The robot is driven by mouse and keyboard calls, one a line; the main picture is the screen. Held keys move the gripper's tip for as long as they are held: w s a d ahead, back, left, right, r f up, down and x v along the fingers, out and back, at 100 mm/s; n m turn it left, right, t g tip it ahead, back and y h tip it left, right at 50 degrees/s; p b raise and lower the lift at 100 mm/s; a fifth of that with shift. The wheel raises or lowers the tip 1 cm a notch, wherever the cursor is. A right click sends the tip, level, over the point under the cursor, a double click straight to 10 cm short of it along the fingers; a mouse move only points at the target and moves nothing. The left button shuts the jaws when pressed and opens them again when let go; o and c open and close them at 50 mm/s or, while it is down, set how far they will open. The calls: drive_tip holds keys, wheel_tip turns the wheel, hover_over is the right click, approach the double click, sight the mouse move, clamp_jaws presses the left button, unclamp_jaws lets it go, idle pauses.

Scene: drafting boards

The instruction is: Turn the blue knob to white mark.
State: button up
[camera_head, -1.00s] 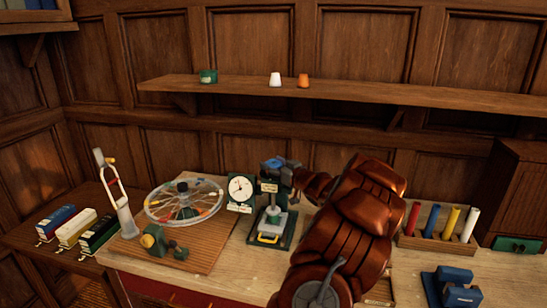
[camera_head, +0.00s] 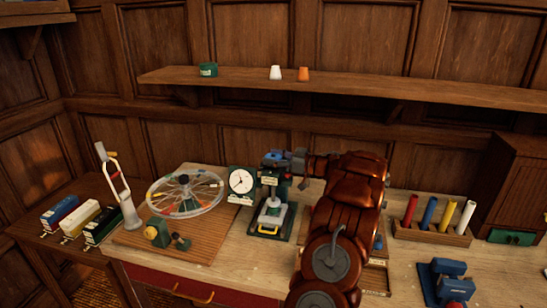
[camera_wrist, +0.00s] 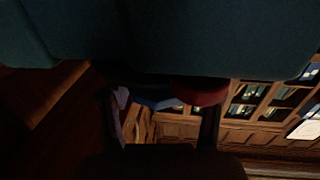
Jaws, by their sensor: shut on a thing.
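A dark green press-like device (camera_head: 267,222) stands on the bench, with a pale label on its upper part. The blue knob (camera_head: 274,157) is at its top. My gripper (camera_head: 288,160) reaches in from the right at the device's top and is shut on the blue knob. Its fingers are small and partly hidden in the head view. In the dark wrist view, a blue piece (camera_wrist: 158,103) shows between the fingers, beside a dark red round part (camera_wrist: 200,92). I cannot make out the white mark or where the knob points.
A dial gauge (camera_head: 241,181) stands just left of the device, and a spoked wheel (camera_head: 185,196) farther left. A rack (camera_head: 432,235) of coloured rods and a blue block tool (camera_head: 448,283) are right of my arm. A wall shelf (camera_head: 350,90) runs above.

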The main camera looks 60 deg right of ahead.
drive_tip(key=shift+n+y, duration=0.5)
drive_tip(key=shift+y, duration=0.2)
drive_tip(key=shift+n+g+y, duration=1.2)
drive_tip(key=shift+n+y, duration=0.3)
drive_tip(key=shift+y, duration=0.7)
drive_tip(key=shift+r, duration=0.1)
drive_tip(key=o, duration=1.1)
drive_tip(key=shift+o, duration=0.2)
